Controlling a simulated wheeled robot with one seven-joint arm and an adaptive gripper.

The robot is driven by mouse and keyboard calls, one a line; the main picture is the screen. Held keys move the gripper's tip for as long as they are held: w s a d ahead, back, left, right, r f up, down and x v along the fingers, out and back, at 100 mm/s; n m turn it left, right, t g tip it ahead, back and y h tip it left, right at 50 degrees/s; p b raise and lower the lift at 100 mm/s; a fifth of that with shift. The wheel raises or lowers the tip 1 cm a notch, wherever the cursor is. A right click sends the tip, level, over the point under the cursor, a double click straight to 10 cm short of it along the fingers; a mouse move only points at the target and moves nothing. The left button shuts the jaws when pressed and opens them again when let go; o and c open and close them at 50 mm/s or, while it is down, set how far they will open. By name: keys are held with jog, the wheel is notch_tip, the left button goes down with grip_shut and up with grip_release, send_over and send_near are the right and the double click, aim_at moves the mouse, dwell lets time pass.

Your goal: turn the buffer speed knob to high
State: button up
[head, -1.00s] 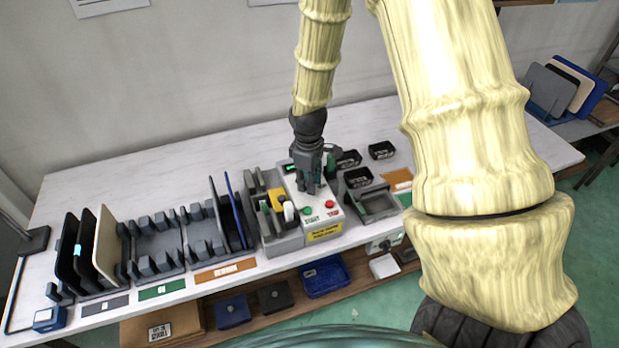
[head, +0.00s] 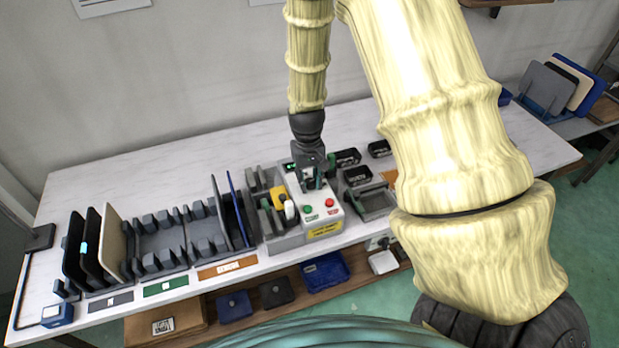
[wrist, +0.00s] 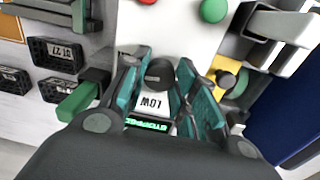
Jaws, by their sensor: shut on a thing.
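The buffer speed knob (wrist: 158,71) is a dark round knob on the white control panel (wrist: 185,30). The word LOW shows upside down beside it in the wrist view. My gripper (wrist: 157,78) has its teal-padded fingers on either side of the knob, shut on it. In the head view my gripper (head: 313,184) points down at the panel and hides the knob. I cannot tell the knob's pointer direction. A small display with green letters (wrist: 148,125) sits near the LOW label, partly covered by my gripper.
A green button (head: 307,209) and a red button (head: 329,203) are at the panel's front. Black bins (head: 357,175) stand to the right. A yellow part (head: 278,197) and slotted racks (head: 160,240) with upright panels are to the left. The back of the table is clear.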

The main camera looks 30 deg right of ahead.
aim_at(308, 182)
jog(key=shift+m, duration=0.6)
jog(key=o, duration=1.1)
jog(key=shift+c, duration=0.2)
jog(key=shift+r, duration=0.15)
notch_tip(308, 182, up, 12)
jog(key=shift+a, duration=0.15)
jog(key=shift+w, duration=0.1)
